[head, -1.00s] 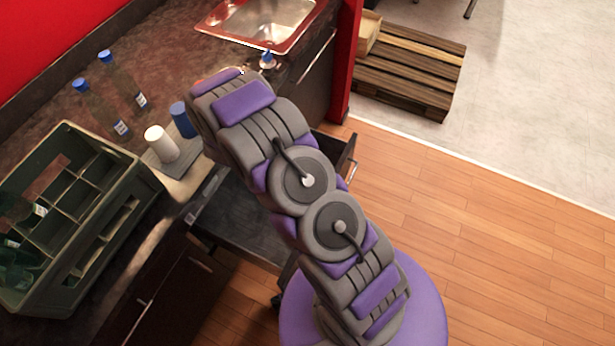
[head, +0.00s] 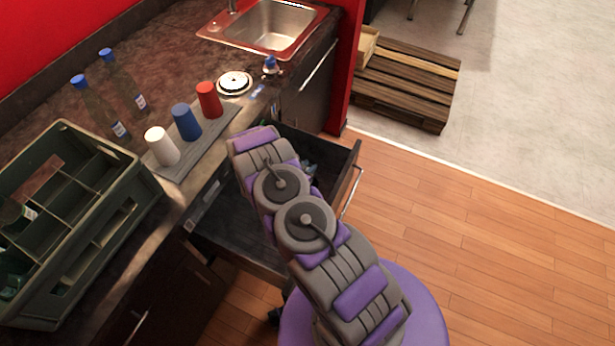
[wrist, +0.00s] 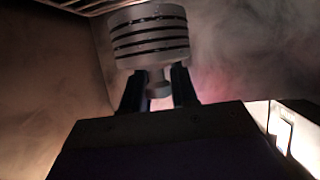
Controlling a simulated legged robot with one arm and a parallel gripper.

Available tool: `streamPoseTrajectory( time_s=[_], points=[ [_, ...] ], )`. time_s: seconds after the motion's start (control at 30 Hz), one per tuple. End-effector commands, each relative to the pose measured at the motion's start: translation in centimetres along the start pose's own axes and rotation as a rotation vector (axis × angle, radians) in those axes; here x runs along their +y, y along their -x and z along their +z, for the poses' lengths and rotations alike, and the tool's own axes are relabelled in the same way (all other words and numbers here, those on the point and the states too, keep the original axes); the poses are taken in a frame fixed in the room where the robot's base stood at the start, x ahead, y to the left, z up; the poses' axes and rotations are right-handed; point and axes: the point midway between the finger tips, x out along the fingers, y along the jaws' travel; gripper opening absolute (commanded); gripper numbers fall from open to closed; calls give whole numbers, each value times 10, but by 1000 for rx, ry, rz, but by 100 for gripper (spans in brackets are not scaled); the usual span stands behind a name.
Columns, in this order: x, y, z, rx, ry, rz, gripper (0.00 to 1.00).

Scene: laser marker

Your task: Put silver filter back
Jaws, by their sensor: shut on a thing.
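The silver filter (wrist: 150,38) is a ridged grey cylinder with dark slots and a short narrow stem, seen at the top centre of the wrist view. My gripper (wrist: 158,88) has its two dark fingers on either side of the stem, shut on it, with the slotted body beyond the fingertips. In the head view my arm reaches over the open drawer (head: 235,240). The gripper and the filter are hidden behind the arm there. The filter's place cannot be made out.
On the counter stand a white cup (head: 161,146), a blue cup (head: 186,122) and a red cup (head: 208,100) on a grey strip. A round white piece (head: 235,83), two bottles, a green crate (head: 110,240) and the sink (head: 275,25) are around them. Haze blurs the wrist view.

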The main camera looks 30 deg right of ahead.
Motion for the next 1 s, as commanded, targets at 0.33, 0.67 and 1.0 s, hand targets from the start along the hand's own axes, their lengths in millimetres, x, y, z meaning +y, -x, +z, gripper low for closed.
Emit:
streamPoseTrajectory(
  time_s=[0.33,0.67,1.0],
  points=[
    [0,-17,32,3,-2,0,0],
    [-1,-20,45,5,-1,0,0],
    [2,-25,46,-1,-5,0,44]
  ],
)
